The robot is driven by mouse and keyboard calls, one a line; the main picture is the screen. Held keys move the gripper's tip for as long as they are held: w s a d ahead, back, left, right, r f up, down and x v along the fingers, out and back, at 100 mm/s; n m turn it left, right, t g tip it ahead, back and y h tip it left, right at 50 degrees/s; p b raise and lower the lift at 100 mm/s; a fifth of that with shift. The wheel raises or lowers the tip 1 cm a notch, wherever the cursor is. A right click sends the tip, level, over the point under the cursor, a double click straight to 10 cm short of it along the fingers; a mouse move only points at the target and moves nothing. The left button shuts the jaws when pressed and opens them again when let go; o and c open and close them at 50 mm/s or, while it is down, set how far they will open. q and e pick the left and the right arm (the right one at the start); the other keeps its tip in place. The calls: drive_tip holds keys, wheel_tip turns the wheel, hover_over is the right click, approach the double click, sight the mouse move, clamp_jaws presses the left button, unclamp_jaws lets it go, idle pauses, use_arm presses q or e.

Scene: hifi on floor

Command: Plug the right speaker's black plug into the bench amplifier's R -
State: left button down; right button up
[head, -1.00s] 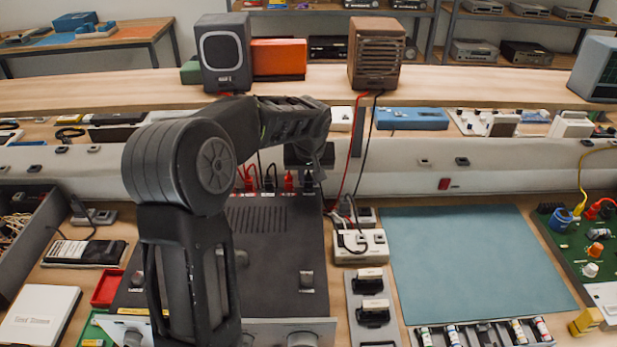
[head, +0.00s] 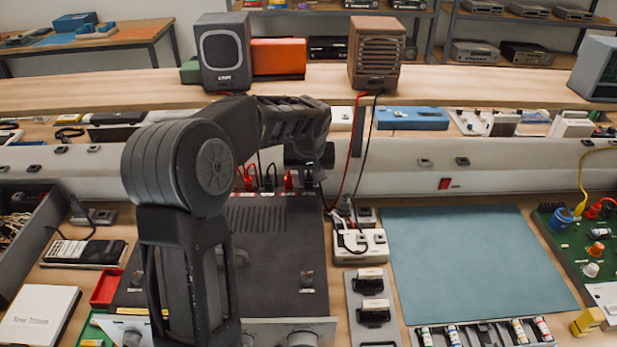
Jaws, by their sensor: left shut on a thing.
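The bench amplifier (head: 262,265) is a dark box with a silver front, left of centre. Along its back edge stand a red plug (head: 247,180), a black plug (head: 268,180) and another red plug (head: 288,180). The right speaker (head: 376,57) is brown and stands on the shelf; a red and a black wire hang from it. My left gripper (head: 308,168) is over the amplifier's back right corner, shut on the right speaker's black plug (head: 308,182). The plug is mostly hidden by the gripper, and I cannot tell whether it is seated. My right gripper is not in view.
A white power strip (head: 360,246) and a grey strip with switches (head: 371,312) lie right of the amplifier. A teal mat (head: 475,260) is bare. A green board (head: 580,245) is far right. The grey speaker (head: 224,53) stands on the shelf.

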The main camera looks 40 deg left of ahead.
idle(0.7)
use_arm(q)
drive_tip(key=c, duration=1.2)
unclamp_jaws()
drive_tip(key=shift+c, duration=0.2)
drive_tip(key=b+v, duration=0.1)
drive_tip(key=v, duration=0.6)
drive_tip(key=shift+d+r, duration=0.2)
drive_tip(key=shift+r, duration=0.1)
drive_tip(key=shift+s+r, duration=0.1)
